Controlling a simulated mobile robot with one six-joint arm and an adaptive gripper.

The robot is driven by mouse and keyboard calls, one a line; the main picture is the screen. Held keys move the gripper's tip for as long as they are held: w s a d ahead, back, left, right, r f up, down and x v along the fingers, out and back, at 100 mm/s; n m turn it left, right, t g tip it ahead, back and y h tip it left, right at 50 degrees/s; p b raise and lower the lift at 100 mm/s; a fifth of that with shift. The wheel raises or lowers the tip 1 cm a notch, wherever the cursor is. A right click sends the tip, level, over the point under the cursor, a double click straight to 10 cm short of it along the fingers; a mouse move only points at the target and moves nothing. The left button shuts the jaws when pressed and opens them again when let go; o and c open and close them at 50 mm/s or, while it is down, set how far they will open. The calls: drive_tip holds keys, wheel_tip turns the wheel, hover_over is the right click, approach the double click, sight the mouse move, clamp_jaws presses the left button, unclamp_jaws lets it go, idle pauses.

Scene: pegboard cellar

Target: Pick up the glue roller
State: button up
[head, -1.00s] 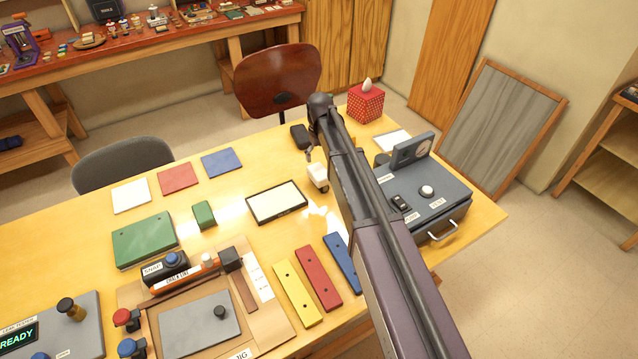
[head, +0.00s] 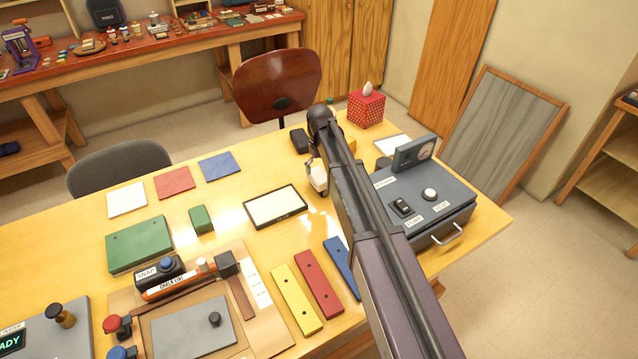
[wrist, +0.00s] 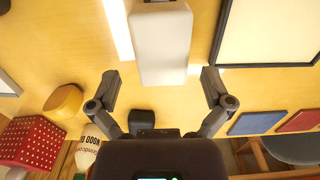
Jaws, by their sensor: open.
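In the head view this white thing (head: 318,178) shows beside my arm, partly covered. My gripper (wrist: 160,82) is open, with its two fingers apart on either side of the white body's near end. Nothing is held. I cannot tell the height of the fingers above the table. My arm hides most of the gripper in the head view.
A small black block (wrist: 141,120), a wood glue bottle (wrist: 90,150), a yellow round thing (wrist: 63,101) and a red dotted tissue box (head: 366,108) are near. A framed white panel (head: 275,206) lies left, a grey instrument box (head: 425,200) right. Bare tabletop surrounds the white body.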

sight(319, 174)
drive_tip(key=shift+f, duration=0.1)
drive_tip(key=shift+a+f+b, duration=0.15)
drive_tip(key=shift+f+b, duration=2.4)
drive_tip(key=shift+b, duration=0.05)
drive_tip(key=shift+f, duration=0.2)
drive_tip(key=c, duration=1.1)
